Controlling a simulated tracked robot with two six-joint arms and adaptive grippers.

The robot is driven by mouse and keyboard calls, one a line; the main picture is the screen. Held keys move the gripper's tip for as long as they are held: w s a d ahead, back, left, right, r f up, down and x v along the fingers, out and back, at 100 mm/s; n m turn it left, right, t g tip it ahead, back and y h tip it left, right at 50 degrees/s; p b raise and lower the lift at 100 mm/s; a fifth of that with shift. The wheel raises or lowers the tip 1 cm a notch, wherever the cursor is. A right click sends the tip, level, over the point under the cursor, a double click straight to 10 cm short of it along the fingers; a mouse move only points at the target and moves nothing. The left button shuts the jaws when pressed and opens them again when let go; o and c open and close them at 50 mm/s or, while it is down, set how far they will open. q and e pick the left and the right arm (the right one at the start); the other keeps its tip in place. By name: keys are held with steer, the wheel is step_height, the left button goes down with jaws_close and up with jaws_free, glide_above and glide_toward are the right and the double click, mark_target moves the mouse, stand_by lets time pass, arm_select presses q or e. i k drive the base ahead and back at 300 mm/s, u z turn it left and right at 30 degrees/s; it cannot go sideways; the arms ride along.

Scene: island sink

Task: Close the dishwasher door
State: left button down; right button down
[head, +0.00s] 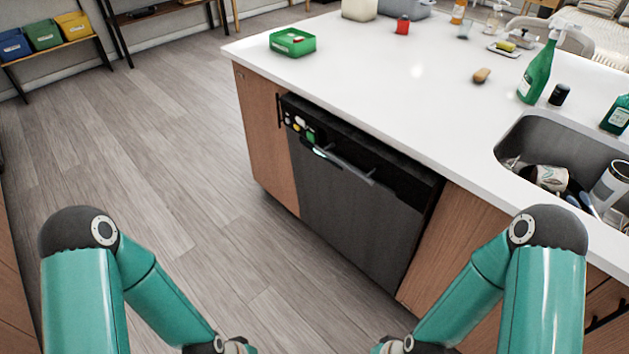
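The dishwasher (350,205) is built into the island's side, left of the sink. Its dark grey door is almost upright, with a bar handle across its upper part. A dark band runs along the top under the counter, and a dark gap shows at the right side. The door looks slightly ajar at most; I cannot tell how far. Both my teal arms come in from the bottom corners and bend toward the bottom edge, apart from the door. Only the wrist ends show there; the gripper fingers are out of view.
The white island counter (400,75) overhangs the door. A sink (560,140) with dishes is at the right, with a green bottle (538,70) behind it. A green tray (292,42) sits at the counter's far-left corner. Wooden floor (150,150) in front and left is clear.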

mark_target(375, 210)
steer(key=u, duration=0.4)
steer(key=k, duration=0.55)
steer(key=z, duration=1.25)
steer(key=i, duration=1)
steer(key=u, duration=0.05)
